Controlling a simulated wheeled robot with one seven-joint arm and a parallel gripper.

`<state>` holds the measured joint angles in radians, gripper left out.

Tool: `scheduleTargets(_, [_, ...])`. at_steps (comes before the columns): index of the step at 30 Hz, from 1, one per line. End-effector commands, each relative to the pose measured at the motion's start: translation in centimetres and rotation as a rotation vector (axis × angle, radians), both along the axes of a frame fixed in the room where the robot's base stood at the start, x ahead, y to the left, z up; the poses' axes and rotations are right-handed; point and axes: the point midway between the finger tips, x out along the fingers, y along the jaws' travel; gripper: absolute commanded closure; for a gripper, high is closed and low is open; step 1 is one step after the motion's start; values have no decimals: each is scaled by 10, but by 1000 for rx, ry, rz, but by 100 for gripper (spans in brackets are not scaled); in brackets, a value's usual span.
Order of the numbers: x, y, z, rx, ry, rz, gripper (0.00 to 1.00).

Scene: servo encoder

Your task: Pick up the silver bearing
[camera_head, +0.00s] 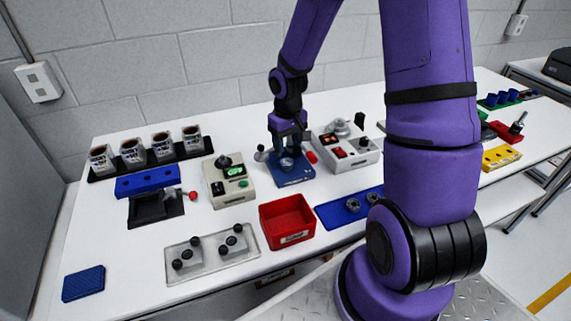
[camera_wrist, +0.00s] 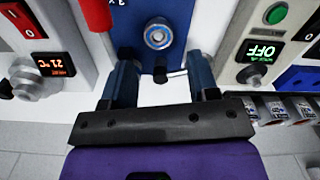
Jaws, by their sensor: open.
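In the head view the bearing (camera_head: 287,162) shows on the blue fixture (camera_head: 294,182) under my gripper. My gripper (camera_head: 288,143) points down over the fixture. In the wrist view my gripper (camera_wrist: 160,65) is open and empty, its two fingers apart to the left and right, with the bearing ahead between their lines. I cannot tell the exact gap between fingertips and bearing.
A red bin (camera_head: 287,222) and a blue tray (camera_head: 333,214) with silver rings are nearer. A red lever (camera_wrist: 96,14) stands close to my left finger in the wrist view.

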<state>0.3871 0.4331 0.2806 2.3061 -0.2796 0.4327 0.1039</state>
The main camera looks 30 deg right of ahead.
Motion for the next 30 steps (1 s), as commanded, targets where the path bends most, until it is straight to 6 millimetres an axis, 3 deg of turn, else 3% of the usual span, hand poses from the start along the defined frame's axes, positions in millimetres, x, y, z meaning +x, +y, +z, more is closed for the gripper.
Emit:
scheduleTargets(3, [0, 0, -15, 0, 2, 1, 46])
scheduleTargets(11, [1, -1, -30, 0, 1, 1, 46])
scheduleTargets(21, [6, -3, -70, 0, 2, 1, 46])
scheduleTargets(30, [6, -3, -75, -1, -1, 0, 46])
